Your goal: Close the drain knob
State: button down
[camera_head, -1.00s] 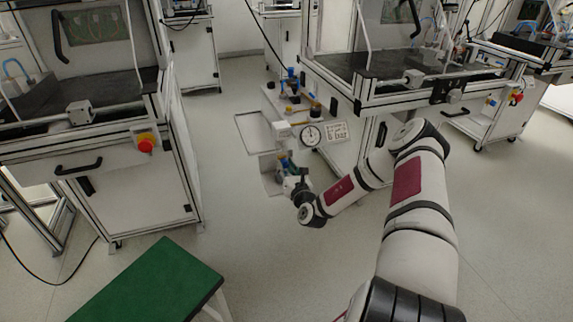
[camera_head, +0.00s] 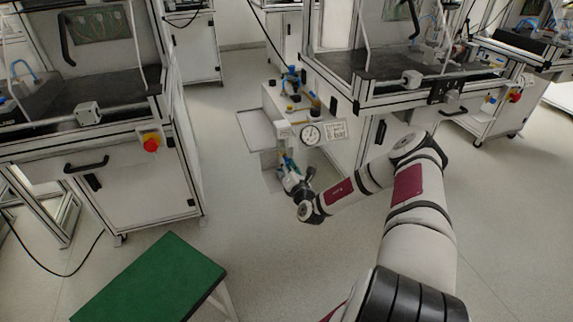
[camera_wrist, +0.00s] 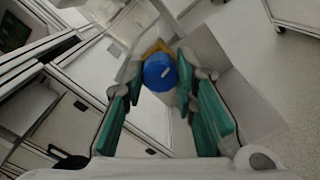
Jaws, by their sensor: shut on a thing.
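The drain knob is a round blue cap with a small white mark (camera_wrist: 160,72), at the upper middle of the wrist view. It sits above a brass-yellow part. My gripper (camera_wrist: 161,80) has green-padded fingers on both sides of the knob and is shut on it. In the head view my gripper (camera_head: 292,178) is below the pressure gauge (camera_head: 310,134), at the low front of the white unit. The knob is mostly hidden by my gripper there.
A white sign (camera_head: 338,130) stands beside the gauge. A wheeled workbench cabinet (camera_head: 140,185) is at left, and another bench (camera_head: 360,97) rises above right. A green-topped stool (camera_head: 150,280) stands at the lower left. The floor between them is clear.

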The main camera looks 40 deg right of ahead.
jog(key=c, duration=1.3)
grip_release()
jog(key=v, duration=1.2)
